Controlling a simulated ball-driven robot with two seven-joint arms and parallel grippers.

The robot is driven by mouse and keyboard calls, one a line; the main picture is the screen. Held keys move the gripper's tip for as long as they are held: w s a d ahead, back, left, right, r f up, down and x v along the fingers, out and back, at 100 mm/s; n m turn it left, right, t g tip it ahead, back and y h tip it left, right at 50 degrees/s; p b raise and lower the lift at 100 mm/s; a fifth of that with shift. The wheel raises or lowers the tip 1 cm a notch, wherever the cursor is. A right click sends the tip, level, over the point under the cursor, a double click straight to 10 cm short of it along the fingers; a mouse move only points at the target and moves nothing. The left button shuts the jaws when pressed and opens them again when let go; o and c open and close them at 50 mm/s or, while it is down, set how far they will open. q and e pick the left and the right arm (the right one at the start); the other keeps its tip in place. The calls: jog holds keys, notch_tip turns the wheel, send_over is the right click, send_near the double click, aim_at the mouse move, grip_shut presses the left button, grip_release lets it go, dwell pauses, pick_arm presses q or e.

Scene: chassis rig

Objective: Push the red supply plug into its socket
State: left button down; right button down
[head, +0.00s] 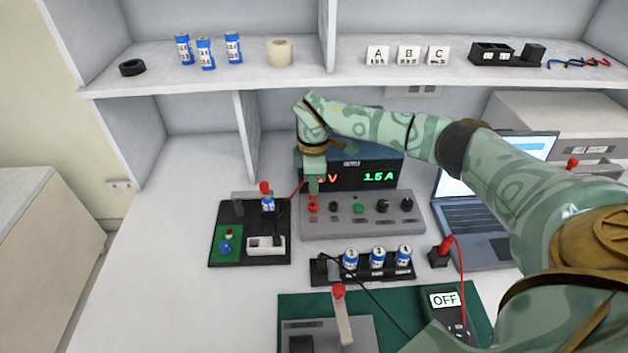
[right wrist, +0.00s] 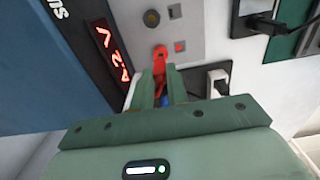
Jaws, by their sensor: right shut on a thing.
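The bench supply (head: 402,212) stands at the back middle, its display lit. My right gripper (head: 313,191) reaches down at the left end of its front panel. It is shut on the red supply plug, seen between the fingertips in the right wrist view (right wrist: 159,56). The plug's tip is close to the panel by the red socket (head: 312,207). The fingers partly hide this spot, so I cannot tell how deep the plug sits. In the right wrist view the gripper fingers (right wrist: 160,82) point at the panel. My left gripper is not in view.
A small board with a red-topped clamp (head: 265,188) and a blue cell stands left of the supply. A rack of blue cells (head: 377,258) is in front. A meter (head: 446,300) reading OFF lies on a green mat. A laptop (head: 470,215) stands right. Bare bench is at left.

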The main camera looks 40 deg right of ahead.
jog(key=shift+f+b, duration=0.55)
jog(key=shift+f, duration=0.85)
jog(key=c, duration=1.3)
grip_release()
notch_tip(320, 180, up, 16)
jog(key=p, duration=0.4)
jog(key=shift+r, duration=0.15)
